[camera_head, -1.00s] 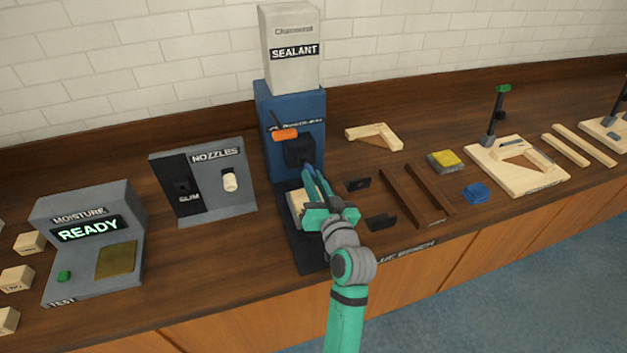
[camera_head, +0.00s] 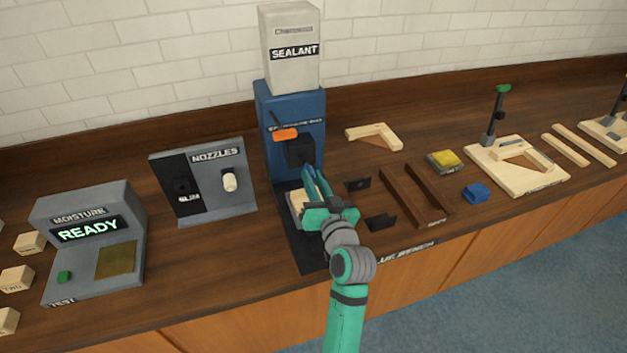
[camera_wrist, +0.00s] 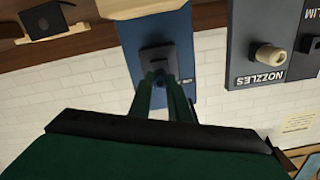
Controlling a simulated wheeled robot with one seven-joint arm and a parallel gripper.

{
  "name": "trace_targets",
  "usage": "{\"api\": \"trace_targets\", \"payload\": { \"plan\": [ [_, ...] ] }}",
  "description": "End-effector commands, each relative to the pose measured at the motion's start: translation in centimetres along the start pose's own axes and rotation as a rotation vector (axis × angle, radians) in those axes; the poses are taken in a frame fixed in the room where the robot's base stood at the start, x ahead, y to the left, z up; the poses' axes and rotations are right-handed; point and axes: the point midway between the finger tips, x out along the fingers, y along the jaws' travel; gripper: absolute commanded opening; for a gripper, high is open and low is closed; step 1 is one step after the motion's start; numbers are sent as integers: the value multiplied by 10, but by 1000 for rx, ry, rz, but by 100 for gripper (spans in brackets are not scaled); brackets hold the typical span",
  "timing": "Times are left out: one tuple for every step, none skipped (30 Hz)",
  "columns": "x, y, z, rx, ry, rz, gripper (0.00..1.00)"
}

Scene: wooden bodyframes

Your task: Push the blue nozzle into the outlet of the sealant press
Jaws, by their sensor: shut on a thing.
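The sealant press (camera_head: 291,113) is a blue column with a grey-white SEALANT box on top. Its dark outlet block (camera_head: 301,149) faces the front and also shows in the wrist view (camera_wrist: 155,56). My gripper (camera_head: 313,180) is in front of and just below this block, with its fingers pointing at it. In the wrist view the fingers (camera_wrist: 161,80) are shut on the blue nozzle (camera_wrist: 160,70), of which only a small blue part shows between the tips. The fingers hide most of the nozzle. I cannot tell whether it is inside the outlet or only at its mouth.
A wooden piece (camera_head: 296,203) lies on the dark press base (camera_head: 302,249), under my gripper. The NOZZLES stand (camera_head: 216,188) is to the left, dark brackets (camera_head: 380,222) and rails (camera_head: 410,196) to the right.

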Motion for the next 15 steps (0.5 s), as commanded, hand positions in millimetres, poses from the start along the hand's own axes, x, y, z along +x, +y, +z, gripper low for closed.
{"api": "trace_targets", "payload": {
  "plan": [
    [1, 0, 0, 0, 0, 0, 0],
    [2, 0, 0, 0, 0, -1, 0],
    [3, 0, 0, 0, 0, -1, 0],
    [3, 0, 0, 0, 0, -1, 0],
    [4, 0, 0, 0, 0, -1, 0],
    [5, 0, 0, 0, 0, -1, 0],
    [5, 0, 0, 1, -1, -1, 0],
    [6, 0, 0, 1, -1, -1, 0],
    [7, 0, 0, 1, -1, -1, 0],
    [8, 0, 0, 1, -1, -1, 0],
    [8, 0, 0, 1, -1, -1, 0],
    [9, 0, 0, 1, -1, -1, 0],
    [10, 0, 0, 1, 0, -1, 0],
    [10, 0, 0, 1, 0, -1, 0],
    [11, 0, 0, 1, 0, -1, 0]
  ]
}}
